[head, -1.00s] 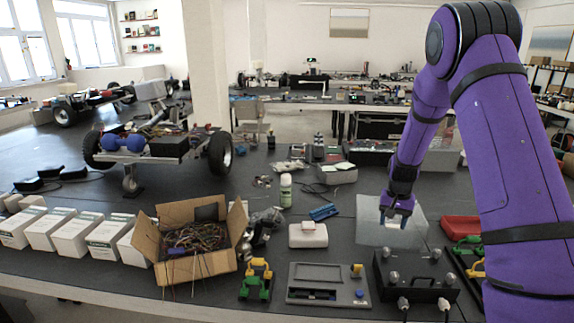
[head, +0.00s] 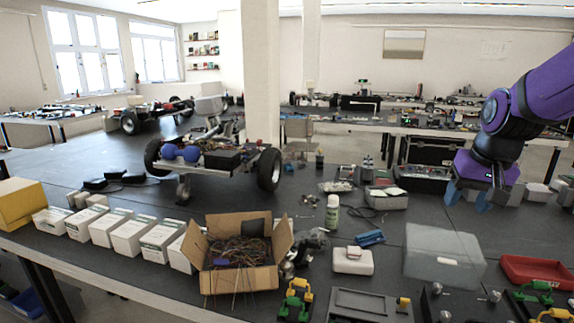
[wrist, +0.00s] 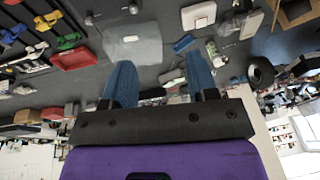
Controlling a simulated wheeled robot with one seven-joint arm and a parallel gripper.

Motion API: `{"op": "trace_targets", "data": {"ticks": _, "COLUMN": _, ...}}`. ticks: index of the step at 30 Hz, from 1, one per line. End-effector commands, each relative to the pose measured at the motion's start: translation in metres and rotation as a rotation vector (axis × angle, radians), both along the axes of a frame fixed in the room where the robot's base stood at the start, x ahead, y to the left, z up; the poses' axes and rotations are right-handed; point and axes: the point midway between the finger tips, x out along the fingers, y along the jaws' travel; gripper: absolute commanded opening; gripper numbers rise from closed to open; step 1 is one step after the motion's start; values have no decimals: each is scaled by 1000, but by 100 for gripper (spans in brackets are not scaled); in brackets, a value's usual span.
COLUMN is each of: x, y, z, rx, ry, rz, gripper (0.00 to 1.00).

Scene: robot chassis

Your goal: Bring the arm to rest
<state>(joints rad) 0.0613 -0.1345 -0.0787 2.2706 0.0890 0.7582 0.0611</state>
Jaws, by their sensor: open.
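My purple arm reaches in from the right edge of the head view. My gripper (head: 467,196) hangs above the dark table at the right, with its blue fingers spread apart and nothing between them. In the wrist view my gripper (wrist: 160,84) also shows its two blue fingers apart and empty. The clear plastic sheet or lid (head: 444,262) lies on the table nearer than the gripper; it also shows in the wrist view (wrist: 133,42).
A cardboard box of wires (head: 237,283) stands at the front middle, beside white boxes (head: 131,233). A wheeled chassis (head: 214,165) stands behind. A red tray (head: 537,270) lies at the right. A green-and-white bottle (head: 332,214) stands upright mid-table.

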Motion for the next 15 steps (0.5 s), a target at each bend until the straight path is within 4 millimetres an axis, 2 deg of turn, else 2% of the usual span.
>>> {"op": "trace_targets", "data": {"ticks": 1, "x": -14, "y": 6, "z": 11, "rx": -5, "ry": -19, "rz": 20, "gripper": 53}}
{"op": "trace_targets", "data": {"ticks": 6, "x": -59, "y": 20, "z": 34, "rx": -27, "ry": -69, "rz": 77, "gripper": 53}}
{"op": "trace_targets", "data": {"ticks": 15, "x": -138, "y": 39, "z": 56, "rx": -78, "ry": -154, "rz": 173, "gripper": 53}}
